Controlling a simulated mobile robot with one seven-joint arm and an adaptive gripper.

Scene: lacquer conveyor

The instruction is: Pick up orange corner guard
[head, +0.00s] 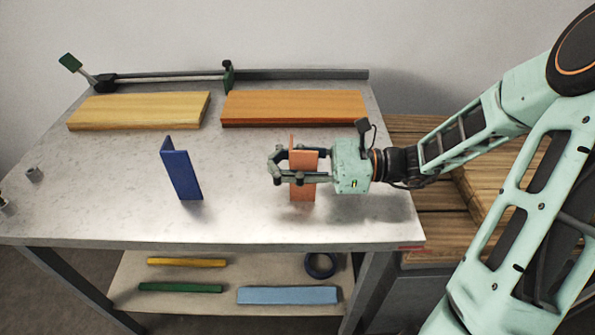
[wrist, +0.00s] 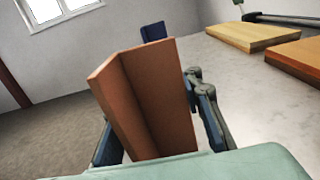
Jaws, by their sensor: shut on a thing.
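The orange corner guard (head: 302,190) stands upright near the front right of the grey table (head: 240,215). My gripper (head: 280,166) reaches in from the right and is shut on the guard at about mid-height. In the wrist view the guard (wrist: 165,95) is an L-shaped piece between my two fingers (wrist: 160,125). Its lower end is hidden there by the gripper body. In the head view its base looks at or very near the table top; I cannot tell whether it touches.
A blue corner guard (head: 182,172) stands to the left. A yellowish board (head: 140,110) and an orange-brown board (head: 294,107) lie at the back, with a green-ended clamp (head: 160,78) behind. A lower shelf (head: 220,276) holds coloured bars and a dark ring. Wooden planks (head: 430,210) lie right of the table.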

